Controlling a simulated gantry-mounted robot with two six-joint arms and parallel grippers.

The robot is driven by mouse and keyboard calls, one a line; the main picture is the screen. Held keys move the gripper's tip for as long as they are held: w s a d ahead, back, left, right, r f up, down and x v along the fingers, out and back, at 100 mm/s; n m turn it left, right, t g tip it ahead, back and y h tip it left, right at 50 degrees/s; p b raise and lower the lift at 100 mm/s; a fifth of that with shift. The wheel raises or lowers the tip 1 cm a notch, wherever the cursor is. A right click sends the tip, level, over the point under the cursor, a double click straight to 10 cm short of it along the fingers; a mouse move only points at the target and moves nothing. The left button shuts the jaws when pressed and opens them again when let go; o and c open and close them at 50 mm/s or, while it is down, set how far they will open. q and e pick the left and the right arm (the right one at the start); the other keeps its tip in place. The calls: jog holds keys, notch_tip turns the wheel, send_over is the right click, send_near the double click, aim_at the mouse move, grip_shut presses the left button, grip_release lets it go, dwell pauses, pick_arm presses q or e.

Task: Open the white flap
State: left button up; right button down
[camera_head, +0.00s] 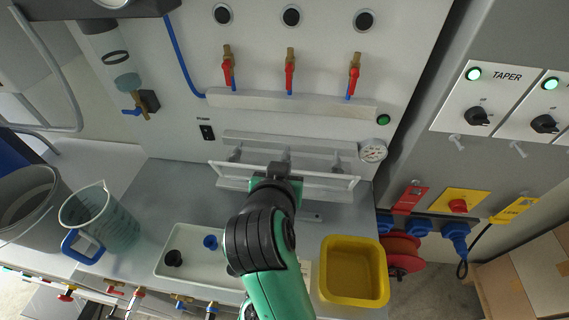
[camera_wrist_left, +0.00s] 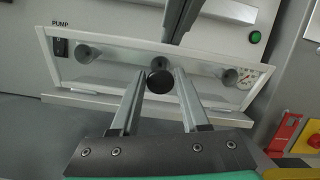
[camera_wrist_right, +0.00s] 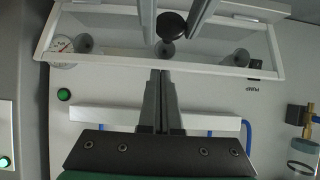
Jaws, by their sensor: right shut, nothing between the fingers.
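The white flap (camera_head: 322,184) is a long white-framed pane, low on the machine's front wall; it spans the left wrist view (camera_wrist_left: 110,43) and appears upside down in the right wrist view (camera_wrist_right: 110,57). A black round knob (camera_wrist_left: 160,81) sits at its middle, also in the right wrist view (camera_wrist_right: 171,25). My left gripper (camera_wrist_left: 160,78) is open, one finger on each side of the knob; contact cannot be told. My right gripper (camera_wrist_right: 160,74) is shut and empty, its tips near the flap's long edge. In the head view one arm covers the flap's middle, hiding the knob.
A white ledge (camera_head: 250,98) and red-handled valves (camera_head: 290,75) are above the flap. A gauge (camera_head: 373,150) is near its right end. A yellow tub (camera_head: 353,300), a white tray (camera_head: 215,278) and a clear jug (camera_head: 115,222) stand on the grey counter (camera_head: 160,185) below.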

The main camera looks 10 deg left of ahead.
pick_arm(q)
jog(key=o, duration=0.4)
pick_arm(e)
jog(key=shift+f, duration=0.35)
jog(key=shift+r, duration=0.1)
